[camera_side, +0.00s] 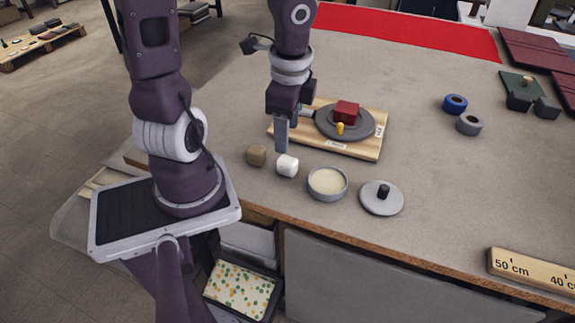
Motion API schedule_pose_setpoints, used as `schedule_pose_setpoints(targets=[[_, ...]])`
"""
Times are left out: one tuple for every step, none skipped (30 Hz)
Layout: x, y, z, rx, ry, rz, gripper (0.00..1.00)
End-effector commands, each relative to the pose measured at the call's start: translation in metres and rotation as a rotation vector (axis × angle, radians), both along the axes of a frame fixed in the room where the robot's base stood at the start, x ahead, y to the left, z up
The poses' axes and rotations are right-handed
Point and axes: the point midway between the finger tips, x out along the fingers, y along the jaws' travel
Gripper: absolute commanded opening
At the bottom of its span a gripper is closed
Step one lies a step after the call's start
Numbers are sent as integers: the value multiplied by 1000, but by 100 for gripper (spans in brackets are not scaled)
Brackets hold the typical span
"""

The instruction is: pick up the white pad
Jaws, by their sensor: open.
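The white pad (287,167) is a small rounded white block on the grey table, near its front edge. My gripper (282,148) points down just above and behind it in the picture, with its fingertips close to the pad's top. It is open, and nothing shows between its fingers. Only one finger shows clearly; the other is largely hidden. I cannot tell whether the fingers touch the pad.
A brown block (256,156) lies left of the pad. A round dish (327,196) of cream material and a grey lid (374,204) stand right. Behind is a wooden board (368,150) with a grey disc (362,129) bearing a red block (347,108).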

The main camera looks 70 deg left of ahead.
Motion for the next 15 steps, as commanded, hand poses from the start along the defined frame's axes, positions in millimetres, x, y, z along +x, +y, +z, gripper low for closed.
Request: schedule_pose_setpoints(targets=[[1,4,-11,-51,25,-49,55],[2,5,-16,-75,30,-85,55],[4,5,-20,-102,31,-123,55],[5,6,-23,-115,30,-143,55],[6,5,-25,-126,30,-159,55],[6,5,-28,-135,31,-174,55],[6,5,-30,-139,32,-178,55],[5,5,-33,-142,35,-181,55],[5,5,-36,-140,36,-183,55],[5,4,-38,-140,36,-183,55],[5,4,-40,-139,34,-182,55],[6,4,-42,-139,32,-180,55],[6,5,-43,-138,30,-180,55],[6,5,-44,-138,30,-179,55],[6,4,-47,-139,30,-179,55]])
